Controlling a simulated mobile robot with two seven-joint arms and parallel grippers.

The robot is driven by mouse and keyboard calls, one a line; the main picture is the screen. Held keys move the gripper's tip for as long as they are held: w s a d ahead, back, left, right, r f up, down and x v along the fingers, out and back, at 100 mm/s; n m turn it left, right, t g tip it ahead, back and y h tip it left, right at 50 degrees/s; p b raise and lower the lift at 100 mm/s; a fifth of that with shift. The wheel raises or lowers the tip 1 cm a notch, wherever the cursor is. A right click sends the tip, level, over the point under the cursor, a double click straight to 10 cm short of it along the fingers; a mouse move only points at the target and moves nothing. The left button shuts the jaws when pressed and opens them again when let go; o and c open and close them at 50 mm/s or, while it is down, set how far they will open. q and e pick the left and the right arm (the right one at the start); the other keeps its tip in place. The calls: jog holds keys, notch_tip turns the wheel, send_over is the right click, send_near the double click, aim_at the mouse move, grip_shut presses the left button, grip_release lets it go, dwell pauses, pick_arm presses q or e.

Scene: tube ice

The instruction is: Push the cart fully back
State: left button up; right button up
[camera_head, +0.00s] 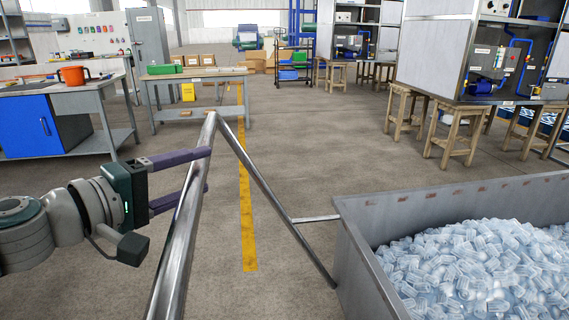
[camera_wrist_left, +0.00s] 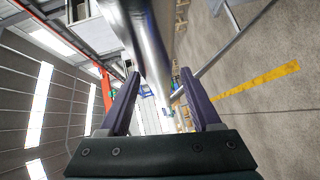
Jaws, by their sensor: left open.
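The cart is a grey metal bin (camera_head: 355,245) at the lower right, filled with pale tube ice (camera_head: 480,265). A shiny metal handle bar (camera_head: 183,232) runs along its left side, joined to the bin by thin struts. My left gripper (camera_head: 207,170) comes in from the left with its dark purple fingers open, one on either side of the bar. In the left wrist view the bar (camera_wrist_left: 145,50) passes between the spread fingers of the left gripper (camera_wrist_left: 162,95). I cannot tell whether a finger touches it. My right gripper is not in view.
A workbench with a blue cabinet (camera_head: 28,127) and an orange bucket (camera_head: 73,76) stands at the left. Another table (camera_head: 200,76) stands ahead. Wooden stools (camera_head: 460,135) and tall equipment frames stand at the back right. The floor around the yellow line (camera_head: 247,215) is clear.

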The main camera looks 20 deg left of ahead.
pick_arm(q)
jog(key=shift+w+d+f, duration=0.1)
jog(key=shift+w, duration=0.35)
grip_shut()
dwell(0.3)
dwell(0.9)
